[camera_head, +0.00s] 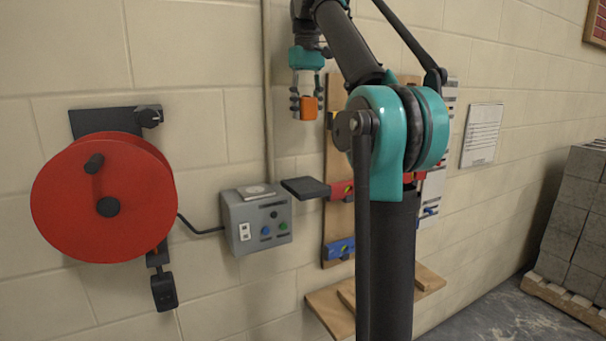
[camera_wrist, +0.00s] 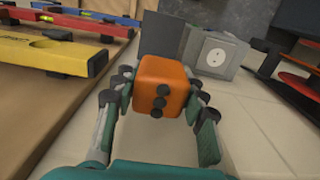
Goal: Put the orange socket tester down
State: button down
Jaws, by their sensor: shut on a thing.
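The orange socket tester (camera_head: 308,107) is a small rounded block held at the lower end of my gripper (camera_head: 307,104), high in front of the wall in the head view. In the wrist view the orange socket tester (camera_wrist: 161,84) sits between the two fingers of my gripper (camera_wrist: 160,98), which is shut on it. Dark round pins show on its face. It is clear of any surface beneath it in the head view.
A grey socket box (camera_head: 258,222) is on the wall, with a dark flat plate (camera_head: 306,188) to its right. A red cable reel (camera_head: 104,197) hangs left. A wooden board (camera_head: 337,215) with coloured levels is partly hidden by my arm. Concrete blocks (camera_head: 575,220) stand right.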

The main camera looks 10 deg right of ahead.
send_near(306, 185)
jog(key=f, duration=0.5)
jog(key=shift+w+f, duration=0.2)
jog(key=shift+f, duration=0.4)
jog(key=shift+f, duration=0.2)
jog(key=c, duration=0.9)
grip_release()
jog(key=shift+o, duration=0.2)
notch_tip(306, 185, up, 13)
jog(key=shift+r, duration=0.15)
